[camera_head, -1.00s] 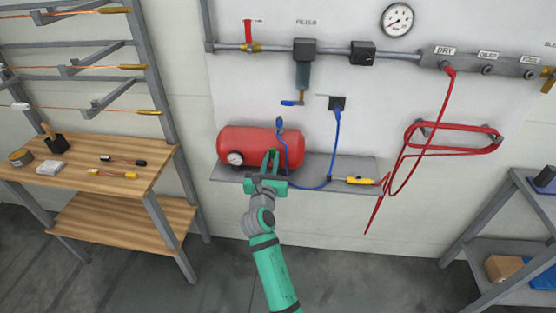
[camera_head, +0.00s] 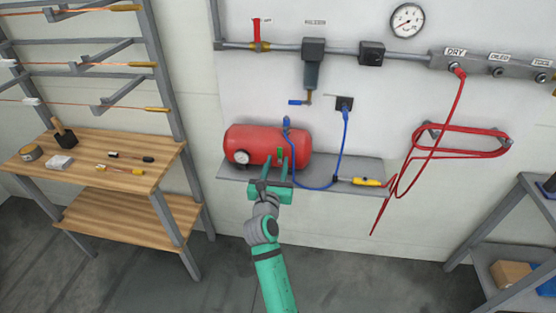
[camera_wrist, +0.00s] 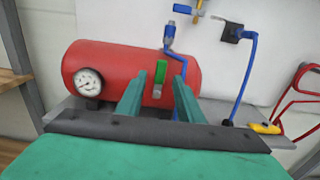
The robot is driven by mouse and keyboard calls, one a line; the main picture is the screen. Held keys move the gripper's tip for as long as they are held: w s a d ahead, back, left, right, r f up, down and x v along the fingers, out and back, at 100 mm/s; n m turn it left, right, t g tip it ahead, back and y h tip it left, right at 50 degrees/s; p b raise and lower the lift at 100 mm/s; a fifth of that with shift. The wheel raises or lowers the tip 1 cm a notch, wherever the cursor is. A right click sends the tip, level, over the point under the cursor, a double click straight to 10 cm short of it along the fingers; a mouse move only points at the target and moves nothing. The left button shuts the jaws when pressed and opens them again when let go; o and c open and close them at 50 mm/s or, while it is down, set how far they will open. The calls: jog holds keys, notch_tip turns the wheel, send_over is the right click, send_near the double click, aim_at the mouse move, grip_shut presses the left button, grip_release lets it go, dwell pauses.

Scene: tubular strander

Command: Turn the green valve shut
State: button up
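The green valve handle (camera_wrist: 160,73) stands upright on a small metal fitting at the front of the red tank (camera_wrist: 120,65) in the wrist view. In the head view a small bit of its green (camera_head: 280,152) shows on the tank (camera_head: 265,142), partly hidden by a finger. My gripper (camera_head: 276,162) is in front of the tank, fingers pointing at it. In the wrist view my gripper (camera_wrist: 158,82) is open and empty, with the handle seen in the gap between the fingers. I cannot tell whether the tips reach around it. No contact is visible.
The tank sits on a grey wall shelf (camera_head: 362,170) with a dial gauge (camera_wrist: 88,82) to the valve's left. A blue hose (camera_wrist: 245,85) and yellow tool (camera_head: 368,182) lie to the right. A wooden bench (camera_head: 150,175) stands left. The floor nearby is clear.

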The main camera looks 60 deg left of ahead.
jog(key=v, duration=0.8)
dwell(0.6)
jog(key=d+f+m+t+h, duration=0.2)
jog(key=d+f+m+h, duration=0.25)
jog(key=d+m, duration=0.9)
jog(key=d+f+m+t+h, duration=0.25)
jog(key=d+f+m, duration=0.35)
jog(key=d+m, duration=0.75)
jog(key=s+d+f+m+h, duration=0.1)
jog(key=s+d+m+h, duration=0.1)
jog(key=s+d+m, duration=0.3)
jog(key=s+d+m+h, duration=0.2)
jog(key=s+d+m, duration=0.4)
jog(key=d, duration=0.6)
jog(key=s+d+f+m+h, duration=0.1)
jog(key=s+d+m+h, duration=0.1)
jog(key=s+d+m, duration=0.4)
jog(key=d+m, duration=0.2)
jog(key=d, duration=0.1)
jog(key=shift+d+f+g+h, duration=0.3)
jog(key=shift+g+h, duration=0.05)
jog(key=shift+h, duration=0.05)
jog(key=shift+s, duration=0.1)
